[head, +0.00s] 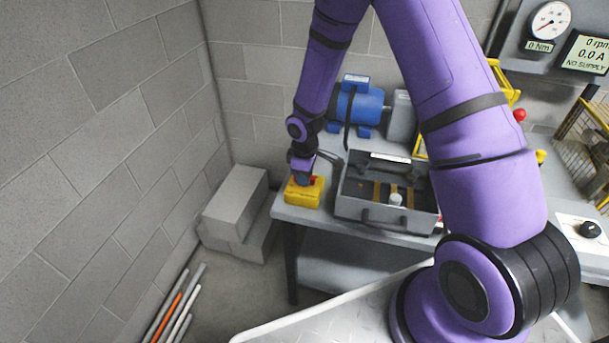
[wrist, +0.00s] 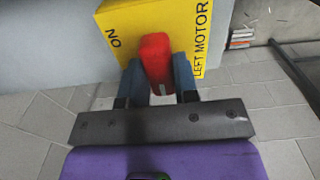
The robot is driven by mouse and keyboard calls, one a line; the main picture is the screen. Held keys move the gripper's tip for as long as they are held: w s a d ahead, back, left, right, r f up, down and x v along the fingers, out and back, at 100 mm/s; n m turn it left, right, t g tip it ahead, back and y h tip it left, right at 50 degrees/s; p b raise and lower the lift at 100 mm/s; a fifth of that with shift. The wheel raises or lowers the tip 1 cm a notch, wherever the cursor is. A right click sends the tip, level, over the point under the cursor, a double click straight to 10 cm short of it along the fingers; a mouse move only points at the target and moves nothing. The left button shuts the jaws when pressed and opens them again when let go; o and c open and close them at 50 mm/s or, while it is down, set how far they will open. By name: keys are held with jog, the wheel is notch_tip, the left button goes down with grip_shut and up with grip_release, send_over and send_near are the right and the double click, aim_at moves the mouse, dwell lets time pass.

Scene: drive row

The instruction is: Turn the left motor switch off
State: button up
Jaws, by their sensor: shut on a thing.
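The left motor switch is a yellow box (wrist: 158,35) with black "ON" and "LEFT MOTOR" lettering and a red handle (wrist: 156,60). In the head view the yellow box (head: 303,193) sits at the left front corner of the grey bench. My gripper (wrist: 159,80) is shut on the red handle, with one blue-grey finger on each side of it. In the wrist view the handle runs roughly up and down the picture, and "ON" is to its left. An "OFF" mark is not visible. In the head view my gripper (head: 302,174) comes down on the box and hides most of the handle.
An open grey tray (head: 370,212) stands right of the switch, with a blue motor (head: 362,106) behind. A display (head: 586,53) reads 0 rpm, 0.0 A, NO SUPPLY. Grey blocks (head: 236,203) are left of the bench; rods (head: 178,305) lie on the floor.

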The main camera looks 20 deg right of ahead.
jog(key=o, duration=0.9)
notch_tip(320, 180, up, 11)
jog(key=shift+f, duration=0.1)
dwell(0.5)
